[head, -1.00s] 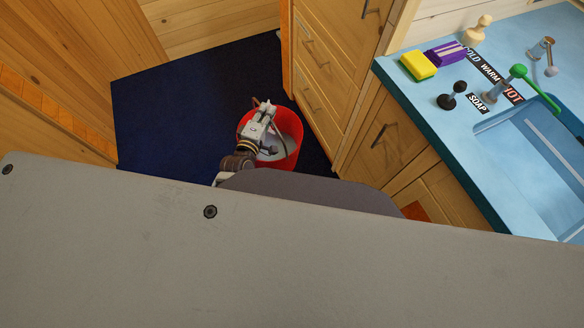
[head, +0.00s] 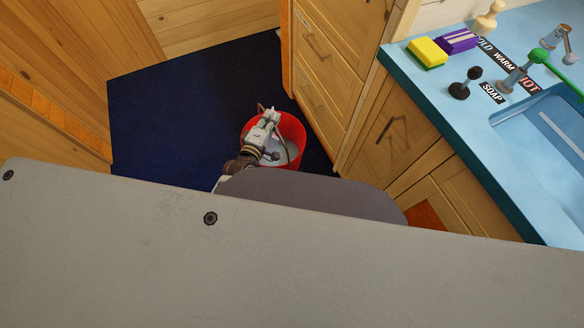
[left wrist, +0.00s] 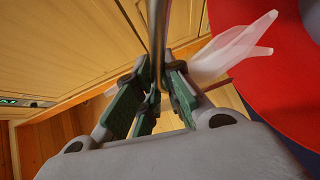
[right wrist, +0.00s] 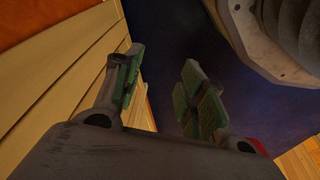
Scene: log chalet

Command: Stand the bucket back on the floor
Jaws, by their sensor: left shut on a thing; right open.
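The red bucket (head: 298,132) is upright over the dark blue floor mat, beside the wooden drawers, in the head view. Its inside looks pale grey. I cannot tell whether its base touches the floor. My left gripper (head: 269,117) is above the bucket's left side. In the left wrist view my left gripper (left wrist: 157,78) is shut on the thin metal bucket handle (left wrist: 160,20), and the bucket's red side (left wrist: 270,85) is at the right. My right gripper (right wrist: 160,75) is open and empty in the right wrist view; the head view does not show it.
Wooden drawers (head: 335,60) stand close to the bucket's right. The blue sink counter (head: 430,85) holds a yellow sponge (head: 427,52) and taps. The dark blue mat (head: 185,110) is clear left of the bucket. A pale translucent forked shape (left wrist: 235,48) shows by the bucket.

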